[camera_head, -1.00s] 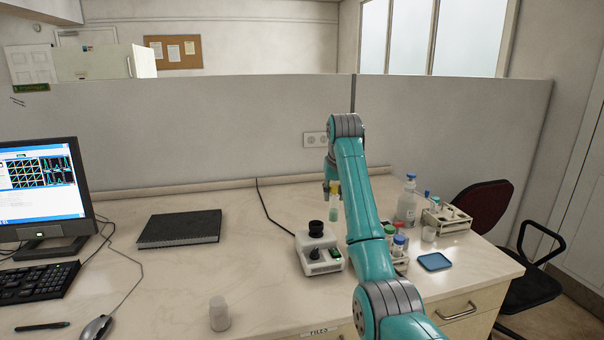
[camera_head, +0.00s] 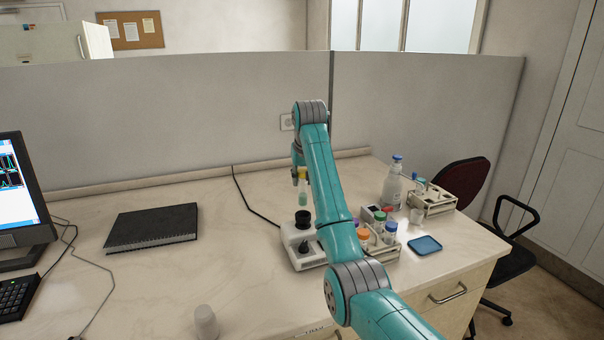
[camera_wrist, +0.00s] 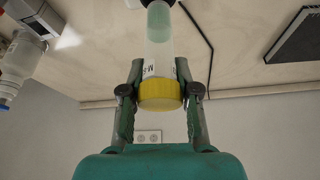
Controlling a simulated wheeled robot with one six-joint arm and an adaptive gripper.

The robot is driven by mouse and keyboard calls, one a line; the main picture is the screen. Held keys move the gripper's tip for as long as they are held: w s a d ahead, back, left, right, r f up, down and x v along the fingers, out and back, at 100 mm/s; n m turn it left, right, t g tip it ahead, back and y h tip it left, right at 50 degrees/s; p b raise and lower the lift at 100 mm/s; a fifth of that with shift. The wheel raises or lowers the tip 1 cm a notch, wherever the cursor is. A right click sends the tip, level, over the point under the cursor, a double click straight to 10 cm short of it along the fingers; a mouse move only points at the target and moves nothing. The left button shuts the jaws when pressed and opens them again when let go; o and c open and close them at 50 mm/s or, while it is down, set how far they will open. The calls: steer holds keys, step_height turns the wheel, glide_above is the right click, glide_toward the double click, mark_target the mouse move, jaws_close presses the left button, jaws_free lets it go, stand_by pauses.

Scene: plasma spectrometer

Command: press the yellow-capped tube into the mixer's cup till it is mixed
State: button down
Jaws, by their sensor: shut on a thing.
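The yellow-capped tube (camera_head: 303,193) hangs upright in my gripper (camera_head: 299,172), its lower part pale green. In the wrist view my gripper (camera_wrist: 160,103) is shut on the tube just at its yellow cap (camera_wrist: 160,93), one finger on each side. The white mixer (camera_head: 300,258) stands on the bench, with its black cup (camera_head: 302,219) on top. The tube's lower end appears just above the cup in the head view, with a small gap. In the wrist view the tube's end reaches the top edge, where a dark shape shows.
A rack of capped tubes (camera_head: 388,247) stands right of the mixer, partly behind my arm. A black notebook (camera_head: 152,228) lies left.

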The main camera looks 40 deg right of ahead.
mark_target(303, 192)
steer(key=shift+f, duration=0.3)
steer(key=shift+s+f, duration=0.1)
steer(key=shift+f, duration=1.65)
steer(key=shift+f, duration=0.5)
stand_by(1.7)
stand_by(0.4)
steer(key=shift+r, duration=3.05)
